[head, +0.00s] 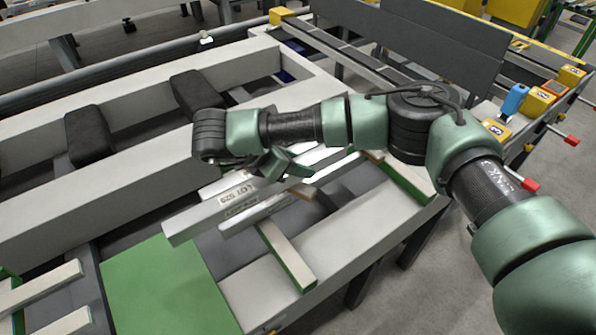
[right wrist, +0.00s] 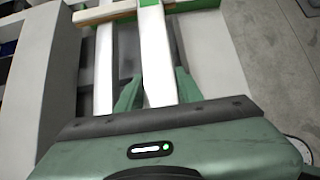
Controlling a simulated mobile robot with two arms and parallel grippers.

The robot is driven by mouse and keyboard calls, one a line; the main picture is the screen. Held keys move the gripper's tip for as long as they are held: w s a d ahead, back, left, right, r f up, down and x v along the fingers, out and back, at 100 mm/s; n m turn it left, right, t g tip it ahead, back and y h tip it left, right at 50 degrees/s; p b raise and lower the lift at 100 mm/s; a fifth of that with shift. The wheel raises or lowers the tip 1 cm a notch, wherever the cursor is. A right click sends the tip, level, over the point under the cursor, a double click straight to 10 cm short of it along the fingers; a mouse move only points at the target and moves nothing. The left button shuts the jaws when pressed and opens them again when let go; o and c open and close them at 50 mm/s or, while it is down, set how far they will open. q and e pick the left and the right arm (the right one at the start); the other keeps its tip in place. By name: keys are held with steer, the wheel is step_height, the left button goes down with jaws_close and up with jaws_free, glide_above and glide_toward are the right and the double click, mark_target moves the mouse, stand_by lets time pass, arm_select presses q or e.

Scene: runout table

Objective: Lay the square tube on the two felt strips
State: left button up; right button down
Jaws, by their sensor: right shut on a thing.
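The pale square tube (head: 208,217), with dark lettering, runs from the lower left up under my right gripper (head: 283,165). My right gripper is shut on it; the right wrist view shows the tube (right wrist: 157,60) between the two green fingers (right wrist: 157,92). Two pale strips with green sides, seemingly the felt strips, lie on the grey table: a near one (head: 287,256) and a far one (head: 404,182). The tube passes above the table; whether it touches a strip I cannot tell. My left gripper is not in view.
A second pale bar (head: 238,222) lies close beside and below the held tube; it also shows in the right wrist view (right wrist: 103,70). A green panel (head: 160,285) is at front left. Two black pads (head: 90,137) sit on the pale frame. A blue-topped item (head: 514,100) stands at right.

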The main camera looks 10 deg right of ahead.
step_height(320, 180, down, 3)
steer(key=shift+r, duration=0.2)
steer(key=c, duration=0.9)
jaws_free()
step_height(320, 180, up, 8)
glide_above(264, 181)
steer(key=shift+w+d+b, duration=0.1)
steer(key=shift+w+b, duration=0.05)
steer(key=shift+b, duration=0.3)
steer(key=shift+r, duration=0.2)
